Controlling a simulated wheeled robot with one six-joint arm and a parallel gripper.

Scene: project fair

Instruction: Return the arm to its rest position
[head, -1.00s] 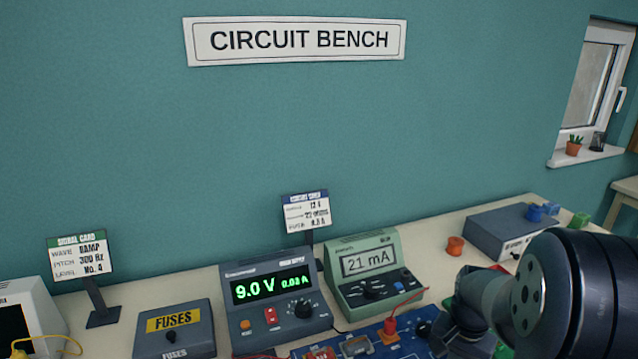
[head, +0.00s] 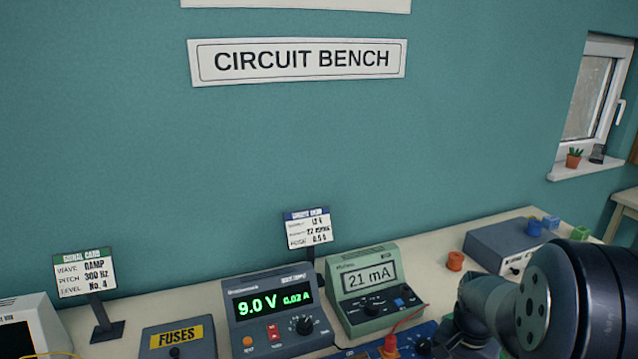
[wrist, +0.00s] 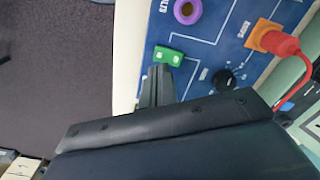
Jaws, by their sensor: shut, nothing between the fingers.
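My arm (head: 550,305) reaches in from the lower right of the head view, over the right part of the bench. My gripper's fingertips are not visible there. In the wrist view my gripper (wrist: 158,84) is shut and empty, its fingers together over the edge of the blue circuit board (wrist: 205,22). A small green block (wrist: 168,56) on the board lies just beyond the fingertips; I cannot tell whether they touch.
A purple ring (wrist: 187,11), a black knob (wrist: 223,79) and a red plug (wrist: 283,45) with its lead are near the gripper. The power supply (head: 270,309) reads 9.0 V, the green meter (head: 366,285) 21 mA. Open floor (wrist: 50,80) lies left of the bench.

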